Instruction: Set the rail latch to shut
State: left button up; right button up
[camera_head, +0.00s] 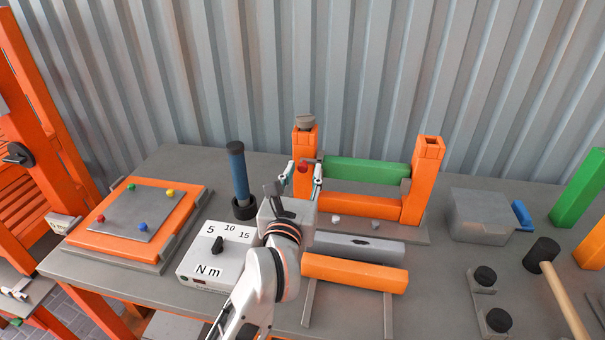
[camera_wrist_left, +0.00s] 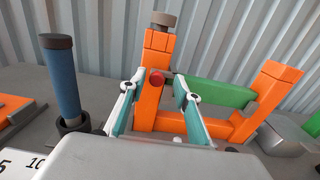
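The rail latch is at the left orange post (camera_head: 305,141) of an orange frame. Its red knob (camera_head: 303,167) sits on a small grey arm (camera_head: 310,160) by the left end of the green rail (camera_head: 366,171). The knob also shows in the left wrist view (camera_wrist_left: 156,78). My left gripper (camera_head: 303,175) is open in front of the left post. Its two fingers stand on either side of the red knob, with gaps visible in the wrist view (camera_wrist_left: 158,84). I cannot tell how far in depth the fingertips are from the knob. My right gripper is not in view.
A blue-handled tool (camera_head: 238,172) stands left of the gripper, behind a white torque box (camera_head: 202,266). Grey and orange beams (camera_head: 354,272) lie in front of the frame. A grey box (camera_head: 478,216) and a mallet (camera_head: 542,252) are at the right. A corrugated wall closes the back.

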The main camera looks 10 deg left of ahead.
pick_arm(q)
jog(key=shift+s, duration=0.1)
jog(key=shift+s, duration=0.25)
jog(key=s, duration=1.1)
jog(key=shift+s, duration=0.2)
